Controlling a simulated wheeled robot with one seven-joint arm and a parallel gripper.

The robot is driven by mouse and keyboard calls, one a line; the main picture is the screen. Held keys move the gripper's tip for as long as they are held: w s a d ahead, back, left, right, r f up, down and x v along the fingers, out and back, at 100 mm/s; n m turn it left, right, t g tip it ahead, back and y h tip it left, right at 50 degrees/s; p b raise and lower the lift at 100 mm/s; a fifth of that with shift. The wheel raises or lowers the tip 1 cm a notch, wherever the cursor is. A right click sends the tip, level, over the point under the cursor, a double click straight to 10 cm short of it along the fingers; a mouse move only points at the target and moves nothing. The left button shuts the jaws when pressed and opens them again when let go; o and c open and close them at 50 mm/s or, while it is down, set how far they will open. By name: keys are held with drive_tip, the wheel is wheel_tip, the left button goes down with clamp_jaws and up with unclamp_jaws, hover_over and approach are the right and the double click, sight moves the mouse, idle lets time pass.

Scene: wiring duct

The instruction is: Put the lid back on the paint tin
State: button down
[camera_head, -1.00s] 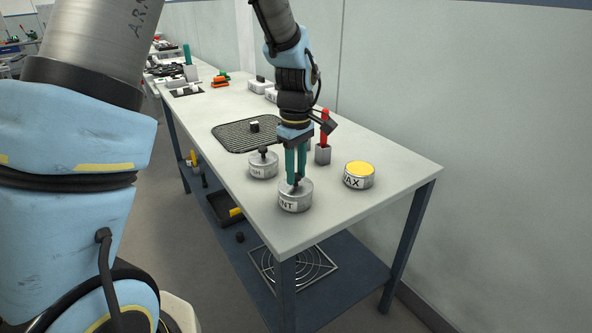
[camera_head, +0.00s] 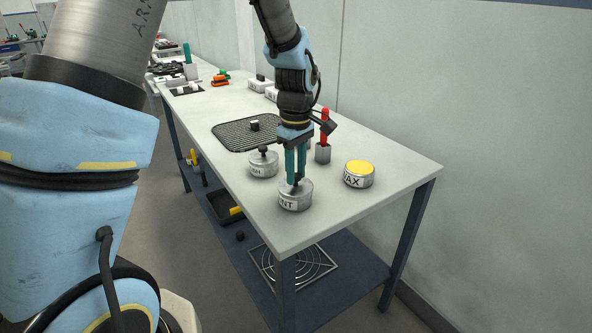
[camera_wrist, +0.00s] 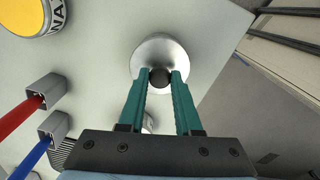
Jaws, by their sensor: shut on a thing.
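The paint tin (camera_head: 295,201) stands upright near the front corner of the table; part of its label shows, ending in "NT". Its round silver lid (camera_wrist: 160,55) with a dark knob (camera_wrist: 160,78) covers the top of the tin in the wrist view. My gripper (camera_head: 295,182) points down over the tin, and its green fingers are shut on the knob. In the wrist view the fingertips (camera_wrist: 160,75) sit on both sides of the knob. The lid looks level on the tin, but I cannot tell whether it is fully seated.
An open-topped tin with yellow inside, marked "WAX" (camera_head: 359,175), stands to the right. Another lidded tin (camera_head: 263,164) stands to the left. Behind are a red-handled tool in a holder (camera_head: 323,152) and a black mesh mat (camera_head: 232,134). The table's front edge is close.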

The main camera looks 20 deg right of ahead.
idle(0.4)
drive_tip(key=shift+c, duration=0.2)
unclamp_jaws()
idle(0.3)
drive_tip(key=shift+r+p, duration=2.9)
drive_tip(key=shift+r, duration=0.65)
drive_tip(key=shift+f, duration=0.1)
clamp_jaws()
